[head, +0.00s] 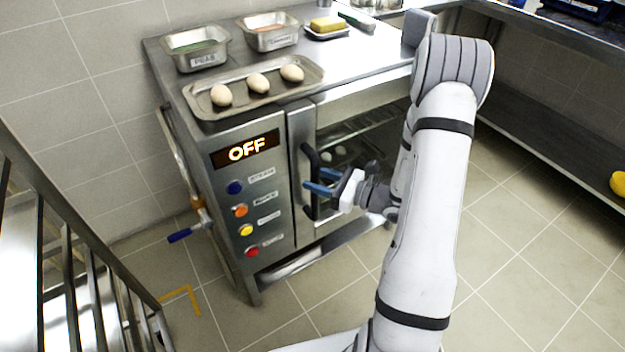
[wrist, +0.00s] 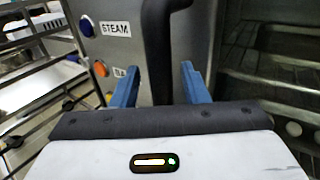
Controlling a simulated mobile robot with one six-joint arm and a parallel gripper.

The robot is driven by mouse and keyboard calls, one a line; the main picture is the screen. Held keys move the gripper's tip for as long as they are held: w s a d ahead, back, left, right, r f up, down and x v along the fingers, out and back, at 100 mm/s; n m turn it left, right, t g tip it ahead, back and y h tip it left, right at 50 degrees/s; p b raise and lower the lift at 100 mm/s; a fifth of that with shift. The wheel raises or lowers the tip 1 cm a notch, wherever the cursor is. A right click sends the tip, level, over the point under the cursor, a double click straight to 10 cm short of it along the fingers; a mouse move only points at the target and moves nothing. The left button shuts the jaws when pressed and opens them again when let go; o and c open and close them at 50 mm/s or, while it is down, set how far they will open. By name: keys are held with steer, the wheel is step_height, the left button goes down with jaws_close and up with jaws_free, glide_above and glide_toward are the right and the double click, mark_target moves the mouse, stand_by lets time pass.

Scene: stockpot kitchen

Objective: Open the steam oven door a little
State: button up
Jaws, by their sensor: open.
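The steam oven (head: 222,190) is a steel unit with an "OFF" display (head: 248,150). Its door (head: 300,125) has a dark glass window and looks shut. A black upright handle (head: 313,158) stands at the door's left side. My gripper (head: 314,179), with blue fingers, is at the handle in the head view. In the wrist view my gripper (wrist: 160,72) is open, with one finger on each side of the handle (wrist: 158,45). Gaps show between the fingers and the bar, so nothing is clamped.
A tray (head: 205,108) with three pale dough balls lies on the oven top. Two steel pans, one of them the left pan (head: 196,62), and a sponge (head: 327,25) sit behind it. A steel rack (head: 75,270) stands at left. The tiled floor (head: 530,260) is clear at right.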

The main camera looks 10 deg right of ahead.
steer(key=shift+w+a, duration=0.25)
steer(key=shift+a, duration=0.1)
steer(key=shift+c, duration=0.3)
jaws_close()
